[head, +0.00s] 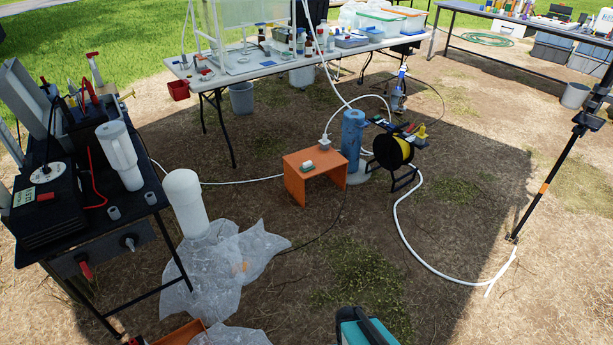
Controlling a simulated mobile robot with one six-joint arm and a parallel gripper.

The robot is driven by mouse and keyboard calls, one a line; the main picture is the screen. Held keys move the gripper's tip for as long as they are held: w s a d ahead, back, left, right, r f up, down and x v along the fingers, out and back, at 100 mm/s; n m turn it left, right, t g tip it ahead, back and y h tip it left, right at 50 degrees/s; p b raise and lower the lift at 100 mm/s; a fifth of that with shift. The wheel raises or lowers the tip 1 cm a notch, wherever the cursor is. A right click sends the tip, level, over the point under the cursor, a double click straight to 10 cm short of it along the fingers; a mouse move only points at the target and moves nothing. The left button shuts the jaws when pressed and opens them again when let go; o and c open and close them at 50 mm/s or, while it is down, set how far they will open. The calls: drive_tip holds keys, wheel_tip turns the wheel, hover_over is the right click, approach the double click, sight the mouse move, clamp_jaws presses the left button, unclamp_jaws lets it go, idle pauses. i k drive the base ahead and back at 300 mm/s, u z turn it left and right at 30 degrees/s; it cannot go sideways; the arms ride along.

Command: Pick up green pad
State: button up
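A small pale block with a green top, which looks like the green pad (308,165), lies on the top of a low orange stool (291,176) near the middle of the head view. It is small in the picture, so its exact shape is hard to tell. I cannot make out my gripper in this view, and nothing is seen touching the pad.
A blue cylinder (352,135) and a black and yellow cable reel (391,152) stand right of the stool. White hose (410,228) curves over the ground. Clear plastic sheeting (222,266) lies at front left. A teal case (363,330) is at the bottom edge.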

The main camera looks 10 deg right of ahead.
sight(308, 166)
drive_tip(key=u, duration=0.05)
drive_tip(key=k, duration=0.4)
drive_tip(key=z, duration=0.15)
drive_tip(key=i, duration=2.15)
drive_tip(key=u, duration=1.15)
drive_tip(key=i, duration=0.8)
drive_tip(key=u, duration=0.5)
